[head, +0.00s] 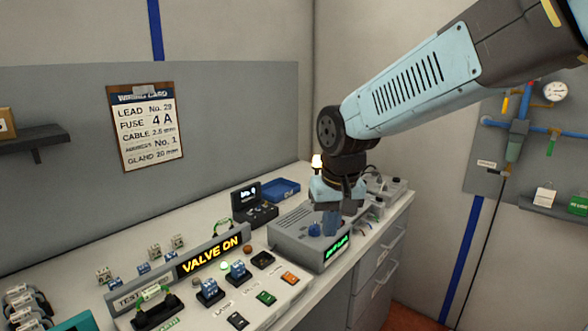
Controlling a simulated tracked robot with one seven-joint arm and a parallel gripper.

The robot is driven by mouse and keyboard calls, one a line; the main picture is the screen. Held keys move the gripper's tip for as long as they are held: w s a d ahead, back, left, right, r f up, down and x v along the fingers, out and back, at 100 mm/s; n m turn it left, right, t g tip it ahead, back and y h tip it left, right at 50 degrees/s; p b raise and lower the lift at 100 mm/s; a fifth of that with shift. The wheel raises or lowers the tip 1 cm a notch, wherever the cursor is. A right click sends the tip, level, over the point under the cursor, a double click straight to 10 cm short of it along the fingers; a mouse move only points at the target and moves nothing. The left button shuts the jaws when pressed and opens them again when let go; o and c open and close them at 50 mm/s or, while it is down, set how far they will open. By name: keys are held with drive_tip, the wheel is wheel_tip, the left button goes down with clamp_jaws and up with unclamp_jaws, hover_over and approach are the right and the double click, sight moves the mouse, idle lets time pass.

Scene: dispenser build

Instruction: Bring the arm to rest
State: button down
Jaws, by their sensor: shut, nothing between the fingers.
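My gripper (332,223) hangs from the light blue arm and points down over the grey box (290,240) on the bench. The fingers are together, with nothing seen between them. The fingertips are at or just above the box's top, close to its blue knob (314,230); I cannot tell whether they touch it. The box has a lit green display (337,246) on its front, partly too small to read. The arm reaches in from the upper right and hides part of the bench behind it.
The bench (205,312) holds a "VALVE ON" sign (210,256), several small modules, a black case (252,207) and a blue tray (281,189). A wiring card (146,126) hangs on the back wall. Pipes and a gauge (555,91) are at the right. Open space lies right of the drawers.

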drive_tip(key=s+d+r+m+t, duration=0.1)
drive_tip(key=s+d+r, duration=0.2)
drive_tip(key=s+d, duration=0.2)
drive_tip(key=s+d+r+m+t, duration=0.1)
drive_tip(key=s+d, duration=0.4)
drive_tip(key=d, duration=0.6)
drive_tip(key=shift+s+r+t+h, duration=0.4)
drive_tip(key=shift+r+t, duration=0.4)
drive_tip(key=shift+r, duration=0.2)
drive_tip(key=shift+d, duration=0.1)
